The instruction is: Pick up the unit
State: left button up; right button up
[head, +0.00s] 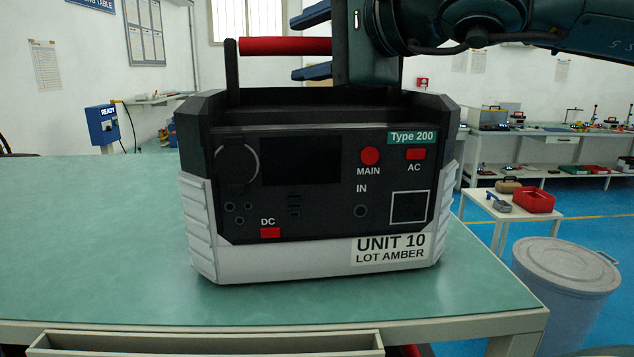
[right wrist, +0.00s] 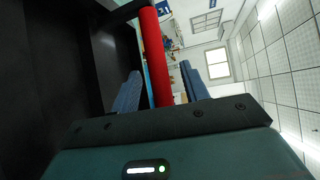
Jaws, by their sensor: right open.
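The unit (head: 312,190) is a black and light grey box labelled "UNIT 10 LOT AMBER" and "Type 200". It stands upright on the green table. Its red handle bar (head: 285,46) runs across above its top on dark posts; the right part is hidden behind my gripper. My right gripper (head: 303,44) is open, with one blue finger above the bar and one below. In the right wrist view the red bar (right wrist: 155,50) passes between the two open fingers (right wrist: 161,88), with gaps visible on both sides. My left gripper is not in view.
The green table top (head: 90,230) is clear left of the unit, and its front edge is close. A grey lidded bin (head: 565,265) stands on the floor at right. Behind it, a small white table holds a red tray (head: 534,200). A blue "READY" box (head: 102,124) stands behind.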

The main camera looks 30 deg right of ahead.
jog(key=shift+w, duration=0.2)
jog(key=shift+c, duration=0.5)
grip_shut()
dwell(0.7)
jog(key=shift+r, duration=0.35)
